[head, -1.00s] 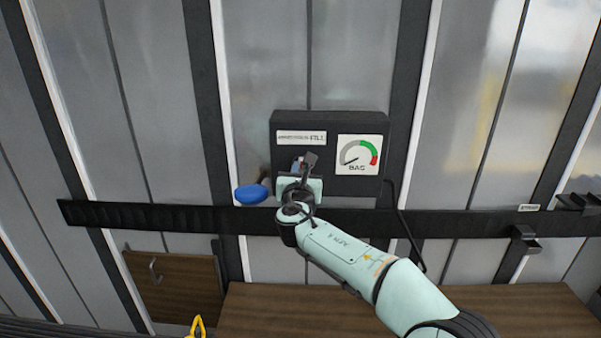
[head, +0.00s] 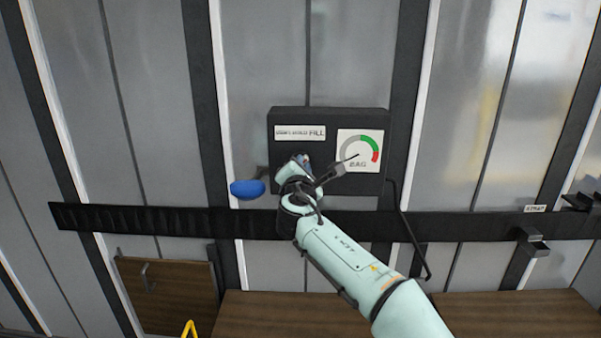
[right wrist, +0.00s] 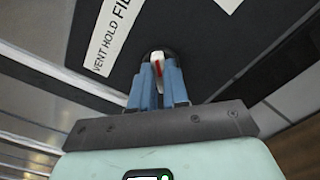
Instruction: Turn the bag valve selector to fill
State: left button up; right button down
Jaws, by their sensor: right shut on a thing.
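A dark control box (head: 288,116) on the wall carries a label strip (head: 300,132) ending in FILL and a round BAG gauge (head: 360,150). In the right wrist view the label (right wrist: 120,35) reads VENT HOLD and the start of FILL. The selector (right wrist: 157,59) is a small white knob with a red mark, below the label. My right gripper (head: 304,161) is at the box's lower left. In the right wrist view its blue fingers (right wrist: 158,78) are shut on the knob and hide part of it. The gauge needle appears low and left. My left gripper is out of view.
A blue oval part (head: 248,189) sticks out left of the box. A black rail (head: 150,219) crosses the wall below it. A black cable (head: 410,235) hangs at the right. A brown wooden panel (head: 165,295) and a yellow piece (head: 190,329) are low left.

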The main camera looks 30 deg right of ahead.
jog(key=shift+m, duration=0.5)
jog(key=c, duration=1.1)
grip_release()
jog(key=shift+b+v, duration=2.4)
jog(key=shift+v, duration=4.3)
